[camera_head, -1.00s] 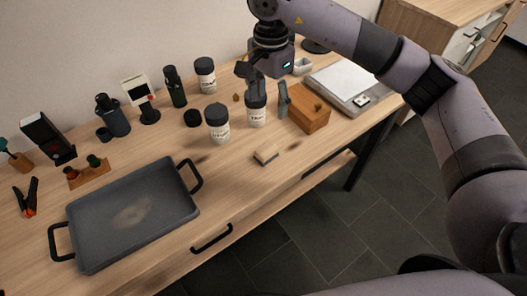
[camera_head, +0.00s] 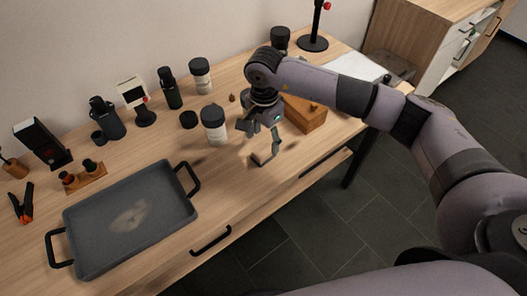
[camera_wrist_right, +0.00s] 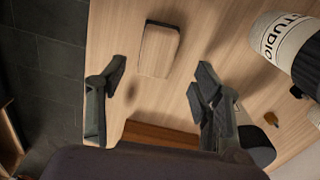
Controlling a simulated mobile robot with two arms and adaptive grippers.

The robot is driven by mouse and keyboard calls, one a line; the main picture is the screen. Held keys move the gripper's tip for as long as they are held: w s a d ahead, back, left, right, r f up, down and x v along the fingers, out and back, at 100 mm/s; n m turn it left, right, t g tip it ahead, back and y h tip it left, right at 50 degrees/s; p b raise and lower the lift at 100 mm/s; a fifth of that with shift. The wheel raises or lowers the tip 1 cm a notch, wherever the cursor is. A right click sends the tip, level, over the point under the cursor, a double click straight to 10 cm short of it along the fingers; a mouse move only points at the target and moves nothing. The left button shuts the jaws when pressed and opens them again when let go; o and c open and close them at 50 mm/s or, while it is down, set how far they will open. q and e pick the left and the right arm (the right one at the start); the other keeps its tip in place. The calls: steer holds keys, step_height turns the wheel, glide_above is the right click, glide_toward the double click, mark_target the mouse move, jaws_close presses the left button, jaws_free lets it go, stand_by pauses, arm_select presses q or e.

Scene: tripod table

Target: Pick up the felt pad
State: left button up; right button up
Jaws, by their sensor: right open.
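The felt pad (camera_wrist_right: 158,50) shows in the right wrist view as a small beige block with a dark end, lying on the wooden table. My right gripper (camera_wrist_right: 160,82) is open and empty, one finger to each side below the pad in that view; the pad lies a little beyond the fingertips, apart from them. In the head view my right gripper (camera_head: 263,148) points down over the pad's place near the table's front edge and largely hides the pad. My left gripper is not in view.
A white-labelled jar (camera_head: 214,126) stands left of my right gripper; it shows in the wrist view (camera_wrist_right: 285,38). A wooden box (camera_head: 307,113) stands to the right. A dark tray (camera_head: 88,243) with handles lies at the left. Table between tray and gripper is clear.

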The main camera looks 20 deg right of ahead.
mark_target(264, 150)
steer(key=f, duration=0.2)
steer(key=f+p, duration=0.1)
steer(key=shift+s+a+f, duration=0.2)
steer(key=shift+s+f, duration=0.15)
steer(key=shift+s, duration=0.05)
steer(key=shift+f, duration=0.7)
steer(key=shift+c, duration=0.4)
steer(key=c, duration=1.2)
steer(key=shift+o, duration=0.2)
steer(key=shift+r, duration=0.1)
step_height(264, 150, up, 20)
steer(key=b, duration=0.2)
